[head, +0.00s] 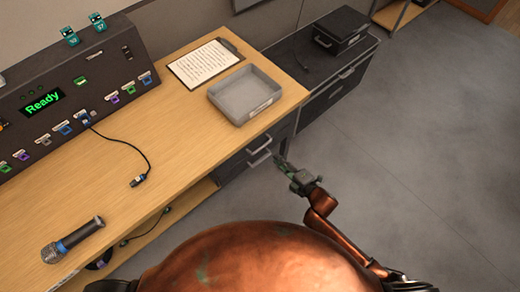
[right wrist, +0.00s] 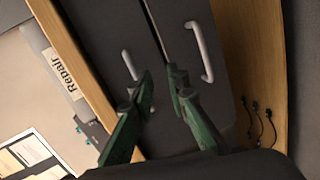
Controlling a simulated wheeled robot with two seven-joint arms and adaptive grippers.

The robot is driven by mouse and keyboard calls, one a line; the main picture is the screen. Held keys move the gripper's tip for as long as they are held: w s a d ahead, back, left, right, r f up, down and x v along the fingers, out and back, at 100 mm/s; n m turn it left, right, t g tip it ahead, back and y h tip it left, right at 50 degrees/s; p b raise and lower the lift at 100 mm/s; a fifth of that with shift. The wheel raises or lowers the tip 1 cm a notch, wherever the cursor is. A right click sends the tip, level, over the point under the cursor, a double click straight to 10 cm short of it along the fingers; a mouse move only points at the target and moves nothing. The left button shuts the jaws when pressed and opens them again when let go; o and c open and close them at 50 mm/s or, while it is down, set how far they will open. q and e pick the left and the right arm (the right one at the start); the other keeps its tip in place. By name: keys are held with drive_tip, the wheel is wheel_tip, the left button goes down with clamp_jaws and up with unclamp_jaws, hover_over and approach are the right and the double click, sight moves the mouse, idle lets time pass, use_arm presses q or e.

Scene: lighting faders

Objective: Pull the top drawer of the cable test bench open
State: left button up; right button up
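The cable test bench (head: 150,130) has a wooden top with two dark drawers under its right end. The top drawer's pale handle (head: 260,144) is nearest the bench top; the lower drawer's handle (head: 262,158) is below it. My right gripper (head: 283,163) is just in front of these drawers. In the right wrist view its green fingers (right wrist: 160,85) are apart with nothing between them. The top handle (right wrist: 128,65) is beside the left fingertip, its near end partly covered. The lower handle (right wrist: 200,50) is right of the other fingertip. Both drawers look shut. My left gripper is not in view.
A grey tray (head: 245,95), clipboard (head: 205,63), microphone (head: 72,240) and cable tester (head: 75,95) reading "Ready" are on the bench. A dark low cabinet (head: 325,60) stands beyond its right end. The floor right of the bench is clear.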

sight(260, 149)
drive_tip(key=w+a, duration=0.1)
drive_tip(key=a, duration=0.1)
drive_tip(key=w+a+r+n+b, duration=0.1)
drive_tip(key=w+a, duration=0.1)
drive_tip(key=a, duration=0.1)
drive_tip(key=w+a+r+n+y+b, duration=0.1)
drive_tip(key=a, duration=0.2)
drive_tip(key=shift+w+a, duration=0.1)
drive_tip(key=shift+w, duration=0.25)
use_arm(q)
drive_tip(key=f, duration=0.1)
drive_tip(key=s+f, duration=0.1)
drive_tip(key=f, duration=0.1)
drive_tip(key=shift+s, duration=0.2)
use_arm(e)
drive_tip(key=shift+c, duration=0.6)
clamp_jaws()
